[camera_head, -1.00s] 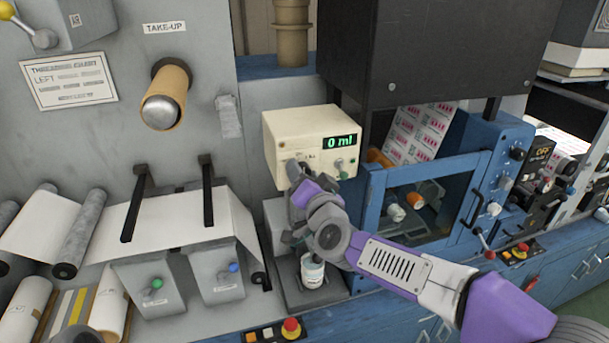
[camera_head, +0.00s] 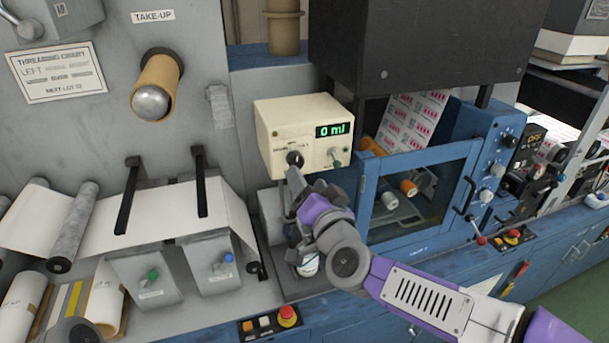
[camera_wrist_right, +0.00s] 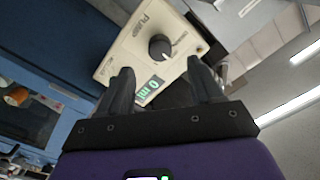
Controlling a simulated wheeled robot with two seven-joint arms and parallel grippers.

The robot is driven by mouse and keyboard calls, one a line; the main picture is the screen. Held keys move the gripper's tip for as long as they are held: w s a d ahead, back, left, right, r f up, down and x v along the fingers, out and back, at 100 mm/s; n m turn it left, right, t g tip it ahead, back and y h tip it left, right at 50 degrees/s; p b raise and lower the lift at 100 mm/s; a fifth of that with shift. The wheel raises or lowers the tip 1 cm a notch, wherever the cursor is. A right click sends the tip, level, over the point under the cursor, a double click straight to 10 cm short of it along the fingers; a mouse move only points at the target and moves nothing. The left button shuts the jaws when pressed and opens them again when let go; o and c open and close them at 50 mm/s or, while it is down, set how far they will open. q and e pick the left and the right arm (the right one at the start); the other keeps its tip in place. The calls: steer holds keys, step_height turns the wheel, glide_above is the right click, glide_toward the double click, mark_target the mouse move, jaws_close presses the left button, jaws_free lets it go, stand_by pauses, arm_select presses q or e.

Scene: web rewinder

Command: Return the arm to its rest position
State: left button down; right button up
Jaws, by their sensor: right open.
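My right arm comes in from the lower right in the head view. Its gripper (camera_head: 293,178) is in front of the lower part of a cream box (camera_head: 285,120) with a green "0 ml" display. In the right wrist view the two dark fingers (camera_wrist_right: 157,88) are spread with nothing between them. The box's black knob (camera_wrist_right: 161,48) lies beyond the fingertips, apart from them. A small jar (camera_head: 308,266) stands below the box, partly hidden by my right arm. My left gripper is not clearly in view; only a dark rounded piece shows at the bottom left edge.
A blue cabinet with a clear door (camera_head: 415,200) stands right of the arm. A take-up spindle (camera_head: 155,90) sticks out at upper left. A red stop button (camera_head: 288,314) is on the blue front edge. Two black bars (camera_head: 128,195) stand over the white web.

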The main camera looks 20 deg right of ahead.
stand_by(0.4)
step_height(320, 180, down, 34)
steer(key=w+a+n+g+y+b, duration=0.1)
steer(key=a+n+g+y, duration=0.15)
steer(key=g, duration=0.55)
steer(key=s+a+f+n+g, duration=0.1)
steer(key=s+f+g, duration=0.3)
steer(key=s+f, duration=0.7)
steer(key=s+a+f+n+g+y+b, duration=0.1)
steer(key=s+f+g, duration=0.4)
steer(key=s+f, duration=0.6)
steer(key=x, duration=0.4)
steer(key=shift+s+a+f+b, duration=0.2)
steer(key=shift+s+f+b, duration=0.05)
steer(key=shift+s+b, duration=0.05)
